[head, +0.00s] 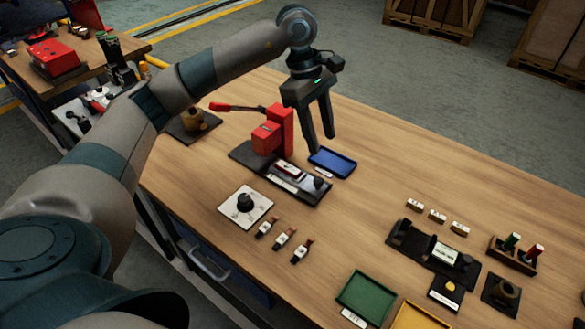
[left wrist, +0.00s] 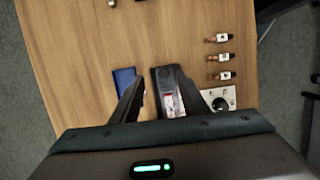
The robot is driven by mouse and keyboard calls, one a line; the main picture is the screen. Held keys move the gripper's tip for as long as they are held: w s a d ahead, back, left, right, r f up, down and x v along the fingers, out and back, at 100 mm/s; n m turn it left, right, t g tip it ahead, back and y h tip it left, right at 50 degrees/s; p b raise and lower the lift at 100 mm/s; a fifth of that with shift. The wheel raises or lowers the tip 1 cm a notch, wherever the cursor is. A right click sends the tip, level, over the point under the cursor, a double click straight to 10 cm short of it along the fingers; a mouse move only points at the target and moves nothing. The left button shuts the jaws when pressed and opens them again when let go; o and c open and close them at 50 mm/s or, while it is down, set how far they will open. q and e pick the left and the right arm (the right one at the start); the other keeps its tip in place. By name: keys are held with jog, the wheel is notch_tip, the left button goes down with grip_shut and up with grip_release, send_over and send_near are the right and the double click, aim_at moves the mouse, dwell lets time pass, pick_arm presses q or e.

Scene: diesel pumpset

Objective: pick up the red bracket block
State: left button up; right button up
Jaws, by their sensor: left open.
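A red bracket-shaped block (head: 266,138) stands beside a taller red upright (head: 283,122) with a red lever, at the back end of a dark base plate (head: 244,155). I cannot tell whether block and upright are one piece. My left gripper (head: 322,144) is open and empty, pointing down above the table, to the right of the red parts and over the blue tray's far side. In the left wrist view its fingers (left wrist: 158,76) straddle part of the dark fixture, whose red-and-white piece (left wrist: 169,103) shows between them. The red block is not clearly visible there. My right gripper is out of view.
A blue tray (head: 343,156) lies right of the fixture. A white dial plate (head: 258,212) and several small connectors (head: 284,237) lie in front. Green (head: 367,292) and yellow trays are at the front edge. The wood between the blue tray and the right-hand fixtures is clear.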

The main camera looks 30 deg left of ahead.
pick_arm(q)
jog(key=w+a+r+y, duration=0.1)
jog(key=a+r+y, duration=0.1)
jog(key=a, duration=0.7)
jog(key=shift+r+n+y, duration=0.3)
jog(key=shift+y, duration=0.3)
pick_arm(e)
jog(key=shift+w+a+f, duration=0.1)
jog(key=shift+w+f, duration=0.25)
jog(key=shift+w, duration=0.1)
pick_arm(q)
jog(key=p, duration=0.2)
send_over(290, 168)
notch_tip(290, 168, down, 5)
notch_tip(290, 168, down, 7)
jog(key=shift+a+r+p, duration=0.1)
jog(key=shift+r+p, duration=0.1)
jog(key=shift+p, duration=0.9)
jog(key=shift+f, duration=0.35)
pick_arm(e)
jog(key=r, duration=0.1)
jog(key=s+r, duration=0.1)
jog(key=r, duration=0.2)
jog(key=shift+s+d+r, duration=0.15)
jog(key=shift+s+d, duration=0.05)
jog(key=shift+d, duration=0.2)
